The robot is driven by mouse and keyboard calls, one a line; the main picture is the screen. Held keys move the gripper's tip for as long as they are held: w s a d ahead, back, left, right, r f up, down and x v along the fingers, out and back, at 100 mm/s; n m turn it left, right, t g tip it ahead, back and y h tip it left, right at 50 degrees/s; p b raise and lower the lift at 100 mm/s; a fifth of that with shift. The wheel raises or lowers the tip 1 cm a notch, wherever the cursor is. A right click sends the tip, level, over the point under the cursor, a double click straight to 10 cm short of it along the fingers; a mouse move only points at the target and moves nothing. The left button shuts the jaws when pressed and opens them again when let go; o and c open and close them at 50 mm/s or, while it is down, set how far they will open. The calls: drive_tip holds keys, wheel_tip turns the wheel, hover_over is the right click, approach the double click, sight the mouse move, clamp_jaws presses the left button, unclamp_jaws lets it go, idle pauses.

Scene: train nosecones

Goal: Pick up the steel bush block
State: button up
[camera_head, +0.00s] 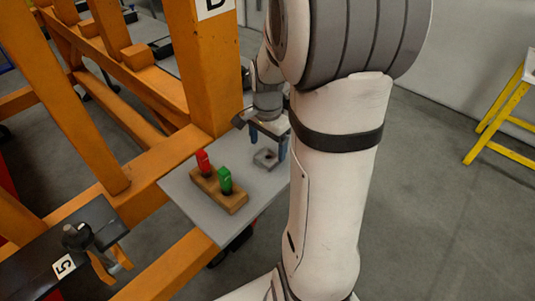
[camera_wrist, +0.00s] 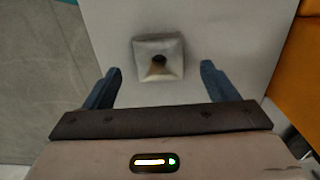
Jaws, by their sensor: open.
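The steel bush block (camera_head: 265,158) is a small square grey block with a round hole, lying on a light grey shelf plate (camera_head: 195,208). It also shows in the wrist view (camera_wrist: 158,60), at the upper middle, with its dark hole facing the camera. My gripper (camera_head: 268,150) is over the block, partly hidden by my arm in the head view. In the wrist view its two blue fingers (camera_wrist: 158,78) are open and wide apart, one to each side of the block's near part. They do not touch it. Nothing is held.
A wooden holder (camera_head: 223,198) with a red piece (camera_head: 203,162) and a green piece (camera_head: 225,180) stands left of the block on the plate. Orange frame beams (camera_head: 205,65) rise behind and left. A black clamp fixture (camera_head: 78,238) is at lower left.

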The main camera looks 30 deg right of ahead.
sight(268, 153)
drive_tip(key=shift+d+f, duration=0.1)
drive_tip(key=shift+f, duration=1.85)
drive_tip(key=shift+c, duration=0.6)
drive_tip(key=c, duration=1.2)
